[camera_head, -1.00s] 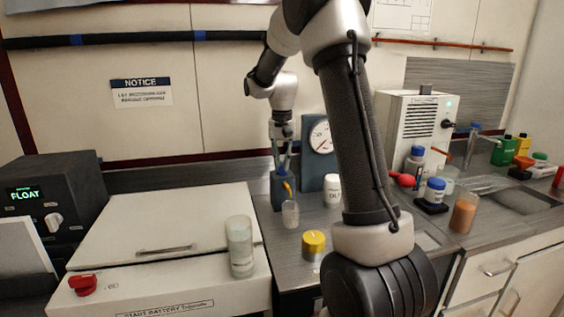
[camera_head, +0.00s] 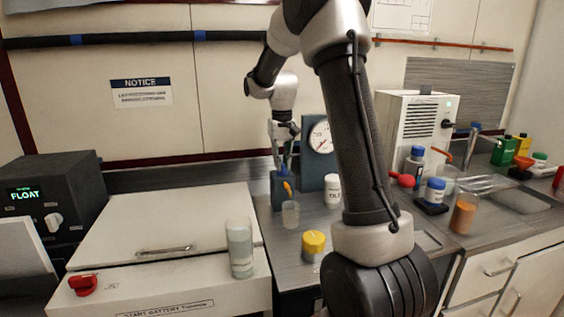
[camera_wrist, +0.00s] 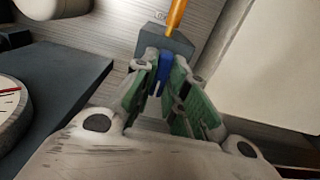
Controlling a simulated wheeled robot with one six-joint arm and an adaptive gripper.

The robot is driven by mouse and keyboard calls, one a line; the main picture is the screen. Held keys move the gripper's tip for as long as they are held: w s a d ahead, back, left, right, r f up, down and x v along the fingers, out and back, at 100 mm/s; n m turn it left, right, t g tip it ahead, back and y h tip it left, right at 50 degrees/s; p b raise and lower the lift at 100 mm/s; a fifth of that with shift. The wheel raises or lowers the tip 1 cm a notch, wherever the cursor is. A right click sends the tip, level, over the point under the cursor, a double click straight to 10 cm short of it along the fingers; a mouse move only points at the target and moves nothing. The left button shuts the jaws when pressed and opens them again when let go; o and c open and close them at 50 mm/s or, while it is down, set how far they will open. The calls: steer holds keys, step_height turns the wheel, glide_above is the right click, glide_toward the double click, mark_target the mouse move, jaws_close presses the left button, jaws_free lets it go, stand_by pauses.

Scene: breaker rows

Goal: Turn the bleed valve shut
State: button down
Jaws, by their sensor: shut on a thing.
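The bleed valve is a dark blue-grey block (camera_head: 277,196) on the bench with an orange spout (camera_head: 287,188) at its front. In the wrist view, the block (camera_wrist: 180,44) and spout (camera_wrist: 175,16) show just beyond my fingertips. A blue handle (camera_wrist: 165,66) stands between the fingers. My gripper (camera_head: 282,168) points down above the block and is shut on this handle; it also fills the middle of the wrist view (camera_wrist: 167,75). The handle's exact angle is hard to tell.
A gauge panel (camera_head: 308,176) stands close beside the valve on the right. A clear glass (camera_head: 290,215) stands below the spout. A white bottle (camera_head: 333,190) and a yellow-capped jar (camera_head: 313,246) are nearby. A white lidded box (camera_head: 165,222) lies left.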

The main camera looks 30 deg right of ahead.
steer(key=c, duration=1.4)
jaws_free()
steer(key=shift+c, duration=0.2)
steer(key=shift+r, duration=0.15)
step_height(320, 180, up, 12)
